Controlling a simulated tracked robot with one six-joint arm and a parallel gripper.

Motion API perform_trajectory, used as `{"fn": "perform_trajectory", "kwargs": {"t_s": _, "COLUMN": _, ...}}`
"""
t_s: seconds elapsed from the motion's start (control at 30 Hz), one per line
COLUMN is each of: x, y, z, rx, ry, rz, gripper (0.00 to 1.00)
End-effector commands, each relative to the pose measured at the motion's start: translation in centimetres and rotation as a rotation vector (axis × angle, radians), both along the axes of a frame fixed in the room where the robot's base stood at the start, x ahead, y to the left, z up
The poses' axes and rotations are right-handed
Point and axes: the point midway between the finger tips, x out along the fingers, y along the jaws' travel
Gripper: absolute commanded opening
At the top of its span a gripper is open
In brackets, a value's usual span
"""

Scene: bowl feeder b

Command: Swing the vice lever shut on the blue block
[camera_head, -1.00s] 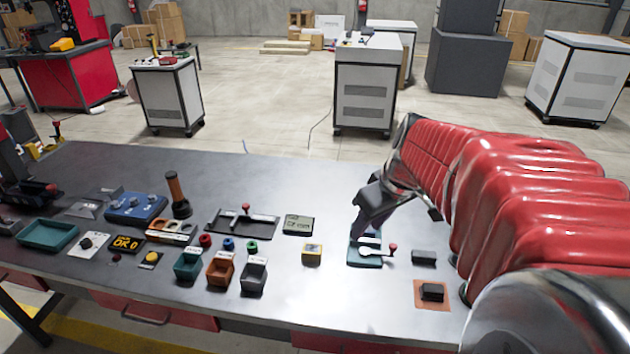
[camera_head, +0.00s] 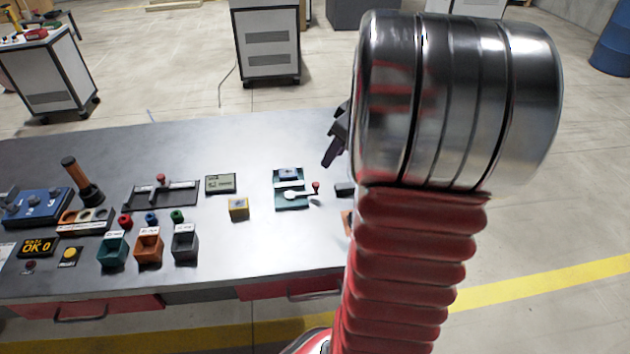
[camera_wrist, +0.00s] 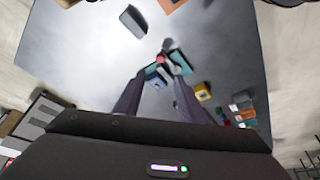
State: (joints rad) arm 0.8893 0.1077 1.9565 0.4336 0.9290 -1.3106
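The vice (camera_head: 281,203) is a small teal fixture with pale jaw bars on the grey table, also seen in the wrist view (camera_wrist: 182,65). The blue block (camera_head: 288,173) sits at its far side. The pale vice lever (camera_head: 298,194) points right and ends in a red knob (camera_head: 315,185), which also shows in the wrist view (camera_wrist: 160,59). My gripper (camera_head: 331,150) is up and right of the vice, partly hidden behind my arm. In the wrist view its two dark fingers (camera_wrist: 160,82) are apart and empty, with the vice beyond the tips.
A dark block (camera_head: 344,189) lies right of the vice, near an orange pad (camera_head: 347,222) mostly hidden by my arm. A yellow-topped block (camera_head: 238,207) and a small display (camera_head: 220,184) are to the left. Three open bins (camera_head: 148,247) stand farther left. Bare table surrounds the vice.

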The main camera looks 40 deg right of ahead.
Motion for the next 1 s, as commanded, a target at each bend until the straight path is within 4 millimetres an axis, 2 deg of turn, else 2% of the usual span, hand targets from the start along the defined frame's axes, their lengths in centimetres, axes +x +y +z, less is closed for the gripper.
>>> {"fn": "perform_trajectory", "kwargs": {"t_s": 0.27, "x": 1.0, "y": 0.3, "z": -2.5, "rx": 0.002, "ry": 0.002, "rz": 0.001, "gripper": 0.36}}
{"fn": "perform_trajectory", "kwargs": {"t_s": 0.8, "x": 4.0, "y": 0.9, "z": -10.1, "rx": 0.003, "ry": 0.003, "rz": -0.001, "gripper": 0.36}}
{"fn": "perform_trajectory", "kwargs": {"t_s": 1.0, "x": 4.9, "y": 1.0, "z": -12.1, "rx": 0.002, "ry": 0.001, "rz": 0.000, "gripper": 0.36}}
